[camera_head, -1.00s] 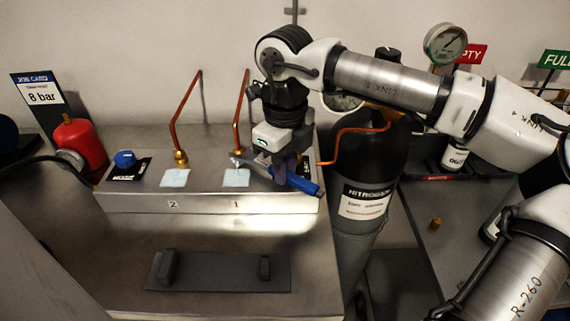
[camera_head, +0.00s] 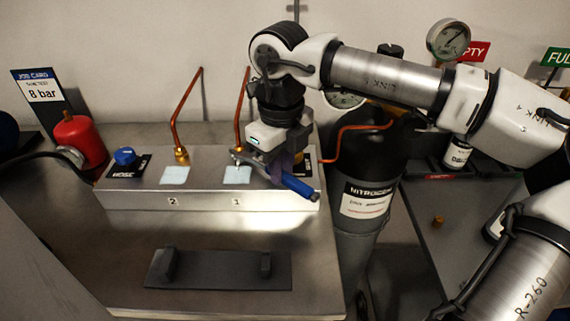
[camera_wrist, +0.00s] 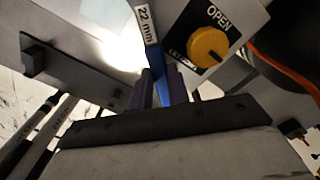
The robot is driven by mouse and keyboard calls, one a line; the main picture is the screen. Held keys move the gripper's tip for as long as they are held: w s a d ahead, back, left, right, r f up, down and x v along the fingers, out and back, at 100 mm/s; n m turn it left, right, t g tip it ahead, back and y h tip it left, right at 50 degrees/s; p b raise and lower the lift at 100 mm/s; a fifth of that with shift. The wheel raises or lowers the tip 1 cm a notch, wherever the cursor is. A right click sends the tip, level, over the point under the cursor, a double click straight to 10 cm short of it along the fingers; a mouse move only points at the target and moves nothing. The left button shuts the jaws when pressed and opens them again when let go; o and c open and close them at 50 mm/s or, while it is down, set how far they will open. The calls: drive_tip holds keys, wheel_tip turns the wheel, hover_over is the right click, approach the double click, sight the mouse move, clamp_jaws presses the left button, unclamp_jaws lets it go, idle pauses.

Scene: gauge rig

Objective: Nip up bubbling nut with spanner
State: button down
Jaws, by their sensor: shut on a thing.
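My gripper (camera_head: 283,168) is shut on the blue-handled spanner (camera_head: 300,186) above the right end of the metal manifold block (camera_head: 200,198). The spanner's silver head points left, at the foot of the copper pipe over port 1 (camera_head: 241,105). The nut there is hidden behind the spanner head, so I cannot tell if the jaw sits around it. A brass nut (camera_head: 181,155) shows at port 2. In the wrist view the spanner's blue handle (camera_wrist: 160,85) is between the fingers, with a "22 mm" tag (camera_wrist: 146,24) beyond.
A yellow knob (camera_wrist: 207,46) marked OPEN shows in the wrist view. A blue knob (camera_head: 124,157) sits at the block's left. A black spanner rack (camera_head: 218,279) lies in front, empty. The nitrogen cylinder (camera_head: 366,170) stands close right. White pads (camera_head: 237,175) lie before both ports.

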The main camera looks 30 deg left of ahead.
sight(300, 188)
drive_tip(key=shift+s+a+m+b, duration=0.2)
drive_tip(key=shift+s+m+b, duration=0.15)
drive_tip(key=shift+s+m, duration=0.4)
drive_tip(key=shift+s+a+m+b, duration=0.15)
drive_tip(key=shift+s+m+b, duration=0.2)
drive_tip(key=shift+s+m, duration=0.1)
drive_tip(key=shift+w+d+n, duration=0.3)
drive_tip(key=shift+w+n, duration=0.6)
idle(0.5)
drive_tip(key=shift+s+d, duration=0.2)
drive_tip(key=shift+d, duration=0.6)
drive_tip(key=shift+s+d, duration=0.2)
drive_tip(key=shift+d, duration=0.6)
drive_tip(key=shift+s+d, duration=0.2)
drive_tip(key=shift+d, duration=0.6)
drive_tip(key=shift+r, duration=0.1)
drive_tip(key=shift+r+p, duration=1.55)
drive_tip(key=shift+r, duration=0.65)
drive_tip(key=shift+s+f, duration=0.1)
